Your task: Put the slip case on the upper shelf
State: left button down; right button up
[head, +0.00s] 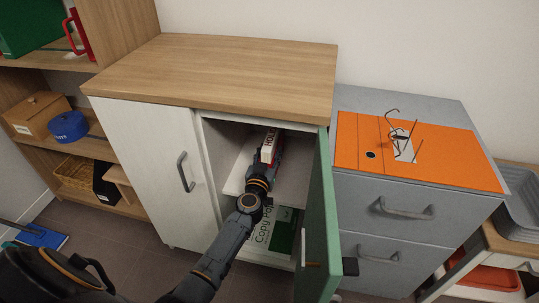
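A white case with dark lettering and a red part, seemingly the slip case (268,146), is inside the open cabinet, above the white upper shelf (233,178). Whether it rests on the shelf or is held above it cannot be told. My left arm comes up from the bottom left into the cabinet. Its gripper (272,161) is at the case, largely hidden by my wrist, so its fingers cannot be made out. My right gripper is out of view.
The green cabinet door (316,225) stands open at the right of the opening. A copy paper box (263,235) and a green item sit in the lower compartment. The wooden cabinet top (215,70) is clear. A grey drawer unit (395,190) with an orange top stands at the right.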

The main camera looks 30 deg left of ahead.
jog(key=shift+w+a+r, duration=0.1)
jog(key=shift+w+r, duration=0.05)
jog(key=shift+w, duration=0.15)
pick_arm(q)
jog(key=c, duration=0.8)
grip_release()
jog(key=shift+p+v, duration=1.35)
jog(key=shift+v, duration=4.7)
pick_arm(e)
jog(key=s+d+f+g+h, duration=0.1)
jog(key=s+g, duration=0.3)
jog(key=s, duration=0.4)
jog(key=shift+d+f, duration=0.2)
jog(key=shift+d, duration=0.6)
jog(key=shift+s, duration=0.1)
